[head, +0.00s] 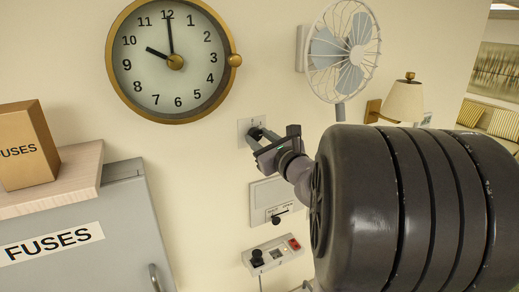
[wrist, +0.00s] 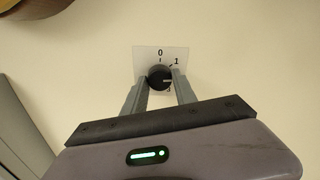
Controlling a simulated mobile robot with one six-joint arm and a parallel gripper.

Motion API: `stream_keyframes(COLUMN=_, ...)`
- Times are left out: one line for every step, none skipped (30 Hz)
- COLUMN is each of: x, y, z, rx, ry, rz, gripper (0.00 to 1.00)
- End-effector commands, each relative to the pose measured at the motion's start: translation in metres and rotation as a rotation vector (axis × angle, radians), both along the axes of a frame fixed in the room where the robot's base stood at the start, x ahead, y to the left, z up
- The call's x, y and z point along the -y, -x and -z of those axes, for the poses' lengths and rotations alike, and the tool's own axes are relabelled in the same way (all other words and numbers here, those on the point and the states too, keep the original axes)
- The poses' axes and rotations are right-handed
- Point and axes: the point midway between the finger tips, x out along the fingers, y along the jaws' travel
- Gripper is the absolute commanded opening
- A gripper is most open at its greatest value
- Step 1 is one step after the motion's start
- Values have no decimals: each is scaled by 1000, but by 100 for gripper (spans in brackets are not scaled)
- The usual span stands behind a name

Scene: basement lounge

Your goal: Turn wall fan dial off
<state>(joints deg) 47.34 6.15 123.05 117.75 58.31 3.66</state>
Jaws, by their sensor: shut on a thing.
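The wall fan dial (wrist: 160,76) is a round black knob on a pale square plate (wrist: 147,52) marked 0 and 1 in the wrist view. The 0 is at the top of the plate and the 1 at its upper right. A light line on the knob appears to point right, away from the 0. My gripper (wrist: 160,86) is shut on the dial, with one finger on each side. In the head view my gripper (head: 256,138) reaches the plate (head: 245,124) and partly hides the dial. The white wall fan (head: 342,50) is above and to the right.
A switch panel (head: 273,198) and a socket strip (head: 272,256) are on the wall below. A clock (head: 170,62) hangs at upper left. A grey fuse cabinet (head: 85,235) stands at lower left under a shelf (head: 60,180) with a box. A lamp (head: 404,100) is at right.

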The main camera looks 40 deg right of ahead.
Motion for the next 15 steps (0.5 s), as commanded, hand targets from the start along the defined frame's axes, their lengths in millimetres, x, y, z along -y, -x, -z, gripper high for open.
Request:
stream_keyframes(x=0, y=0, z=7, rx=-7, ry=45, rz=0, gripper=0)
stream_keyframes(x=0, y=0, z=7, rx=-13, ry=72, rz=0, gripper=0)
stream_keyframes(x=0, y=0, z=7, rx=-22, ry=109, rz=1, gripper=0)
stream_keyframes(x=0, y=0, z=7, rx=-29, ry=137, rz=1, gripper=0)
stream_keyframes(x=0, y=0, z=7, rx=-36, ry=165, rz=0, gripper=0)
stream_keyframes(x=0, y=0, z=7, rx=-45, ry=202, rz=1, gripper=0)
stream_keyframes(x=0, y=0, z=7, rx=-50, ry=230, rz=1, gripper=0)
stream_keyframes(x=0, y=0, z=7, rx=-59, ry=258, rz=1, gripper=0)
stream_keyframes(x=1, y=0, z=7, rx=-67, ry=296, rz=1, gripper=0)
stream_keyframes(x=1, y=0, z=8, rx=-74, ry=323, rz=1, gripper=0)
stream_keyframes(x=0, y=0, z=8, rx=-81, ry=351, rz=1, gripper=0)
stream_keyframes(x=1, y=0, z=7, rx=-88, ry=387, rz=2, gripper=0)
stream_keyframes(x=1, y=0, z=8, rx=-96, ry=415, rz=1, gripper=0)
stream_keyframes(x=1, y=0, z=7, rx=-102, ry=442, rz=1, gripper=0)
stream_keyframes(x=1, y=0, z=8, rx=-113, ry=480, rz=1, gripper=0)
